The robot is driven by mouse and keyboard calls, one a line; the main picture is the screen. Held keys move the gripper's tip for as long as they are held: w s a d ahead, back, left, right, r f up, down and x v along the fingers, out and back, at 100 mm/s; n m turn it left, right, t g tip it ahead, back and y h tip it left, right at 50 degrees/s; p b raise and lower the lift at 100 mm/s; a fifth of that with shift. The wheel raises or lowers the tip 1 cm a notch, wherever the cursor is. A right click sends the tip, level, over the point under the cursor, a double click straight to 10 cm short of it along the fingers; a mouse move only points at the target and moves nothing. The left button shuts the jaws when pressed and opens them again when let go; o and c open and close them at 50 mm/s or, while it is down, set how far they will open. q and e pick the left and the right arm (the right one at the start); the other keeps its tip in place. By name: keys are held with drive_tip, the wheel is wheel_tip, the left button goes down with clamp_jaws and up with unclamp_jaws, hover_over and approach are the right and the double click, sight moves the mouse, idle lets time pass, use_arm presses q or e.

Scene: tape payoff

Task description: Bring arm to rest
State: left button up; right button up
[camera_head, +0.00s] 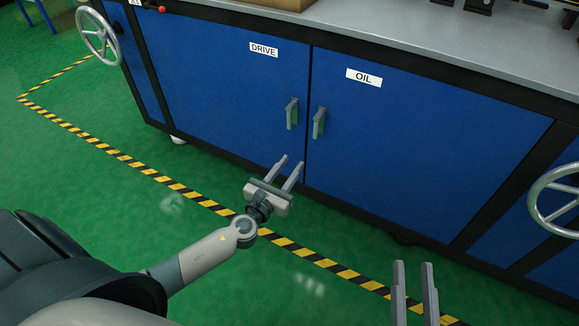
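My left gripper (288,170) is in the middle of the head view. Its two fingers are apart with nothing between them, and they point toward the blue cabinet doors below the handles. My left arm (205,255) reaches in from the lower left. My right gripper (413,266) shows only as two grey fingers at the bottom edge, right of centre. They stand apart and upright in the picture with a gap between them, and nothing is held. The rest of my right arm is out of view.
A blue machine cabinet has doors marked DRIVE (225,80) and OIL (410,140), both closed, with grey handles (291,113) (319,122). Handwheels (98,37) (556,200) stick out at both sides. A grey worktop (400,35) is above. Striped tape (180,188) crosses the open green floor.

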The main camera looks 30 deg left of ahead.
idle(0.3)
